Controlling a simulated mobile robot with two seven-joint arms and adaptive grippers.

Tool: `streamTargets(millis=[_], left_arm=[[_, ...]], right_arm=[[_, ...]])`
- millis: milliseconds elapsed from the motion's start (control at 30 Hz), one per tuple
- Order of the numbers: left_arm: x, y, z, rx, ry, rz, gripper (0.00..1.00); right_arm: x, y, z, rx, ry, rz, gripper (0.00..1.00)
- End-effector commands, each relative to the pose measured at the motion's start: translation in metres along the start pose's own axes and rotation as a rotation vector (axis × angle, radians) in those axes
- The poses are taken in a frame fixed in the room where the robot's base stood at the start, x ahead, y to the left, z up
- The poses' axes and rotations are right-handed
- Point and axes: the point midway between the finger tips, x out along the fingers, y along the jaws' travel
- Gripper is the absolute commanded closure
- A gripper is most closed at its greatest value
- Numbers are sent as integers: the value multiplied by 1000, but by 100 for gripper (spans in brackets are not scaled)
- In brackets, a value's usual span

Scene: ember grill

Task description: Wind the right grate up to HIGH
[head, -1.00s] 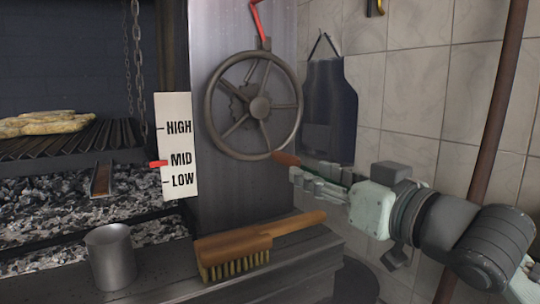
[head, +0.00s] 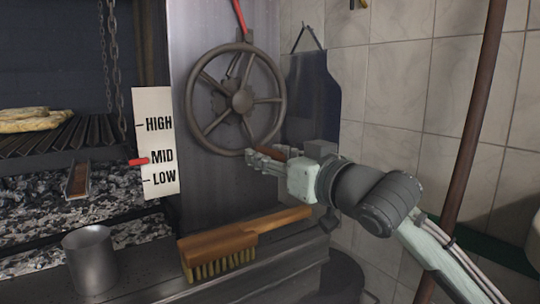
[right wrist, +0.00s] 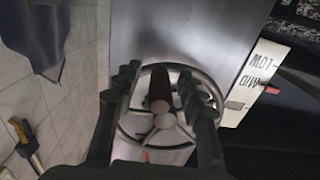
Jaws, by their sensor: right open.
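The spoked handwheel (head: 193,108) is mounted on the metal pillar, with a brown crank handle (right wrist: 158,88) at its rim, low on the right in the head view. My right gripper (head: 262,156) is at that handle. In the right wrist view its two fingers (right wrist: 160,92) are apart, one on each side of the handle; I cannot tell whether they touch it. The white scale plate (head: 153,109) reads HIGH, MID and LOW. Its red pointer (head: 138,161) stands at about MID. The grate (head: 60,137) hangs over the coals by a chain (head: 112,60). My left gripper is out of view.
Flat pale food (head: 35,120) lies on the grate. A metal cup (head: 91,262) and a wooden brush (head: 225,247) stand on the ledge below the wheel. A dark apron (head: 312,95) hangs on the tiled wall behind. A red lever (head: 240,18) is above the wheel.

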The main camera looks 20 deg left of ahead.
Motion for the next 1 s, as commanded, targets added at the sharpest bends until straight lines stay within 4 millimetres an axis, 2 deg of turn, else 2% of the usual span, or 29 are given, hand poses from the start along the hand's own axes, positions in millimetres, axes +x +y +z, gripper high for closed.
streamTargets(millis=[100, 433, 933, 1000], left_arm=[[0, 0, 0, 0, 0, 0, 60], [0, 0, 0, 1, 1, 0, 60], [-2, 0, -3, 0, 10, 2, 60], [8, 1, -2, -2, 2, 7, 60]], right_arm=[[0, 0, 0, 0, 0, 0, 60], [0, 0, 0, 0, 0, 0, 100], [0, -3, -1, 25, 0, -2, 100], [0, -5, 0, 48, 0, -3, 100]])
